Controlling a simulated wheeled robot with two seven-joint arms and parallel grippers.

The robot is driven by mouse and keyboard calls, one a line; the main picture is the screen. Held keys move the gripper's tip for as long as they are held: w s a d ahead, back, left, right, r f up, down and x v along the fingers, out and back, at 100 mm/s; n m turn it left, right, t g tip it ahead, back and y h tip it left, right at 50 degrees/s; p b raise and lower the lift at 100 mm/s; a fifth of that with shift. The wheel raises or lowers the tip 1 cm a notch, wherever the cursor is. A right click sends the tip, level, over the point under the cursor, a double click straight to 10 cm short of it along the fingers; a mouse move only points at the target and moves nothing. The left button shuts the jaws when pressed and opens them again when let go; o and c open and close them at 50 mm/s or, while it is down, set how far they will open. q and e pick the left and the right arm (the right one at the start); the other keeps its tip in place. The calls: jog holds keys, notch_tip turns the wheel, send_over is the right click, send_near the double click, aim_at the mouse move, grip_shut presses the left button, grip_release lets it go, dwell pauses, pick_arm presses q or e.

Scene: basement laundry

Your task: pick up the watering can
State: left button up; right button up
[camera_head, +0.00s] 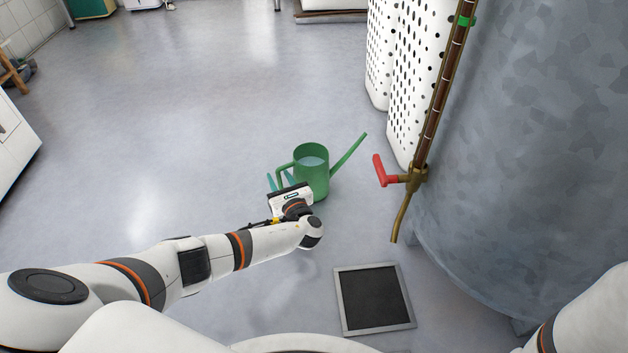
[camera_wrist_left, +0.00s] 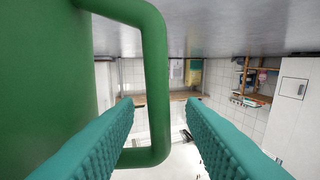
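The green watering can (camera_head: 313,183) stands upright on the grey floor in the middle of the head view, its spout pointing up to the right and its handle on the left. My left gripper (camera_head: 280,180) is at the handle side, its teal fingers spread. In the left wrist view the can's body (camera_wrist_left: 40,70) fills the left side, and the handle (camera_wrist_left: 158,80) shows in the gap between the two open fingers. I cannot tell how deep the handle sits between them; nothing is clamped. My right gripper is out of view; only part of that arm shows.
A red-handled tap (camera_head: 383,172) on a brass pipe and a large grey metal tank (camera_head: 520,150) stand to the right of the can. White perforated baskets (camera_head: 408,85) are behind. A dark framed floor grate (camera_head: 373,298) lies in front. The floor to the left is clear.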

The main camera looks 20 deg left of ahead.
pick_arm(q)
jog(key=shift+w+a, duration=0.3)
jog(key=shift+a, duration=0.1)
grip_shut()
dwell(1.1)
jog(key=shift+r, duration=0.1)
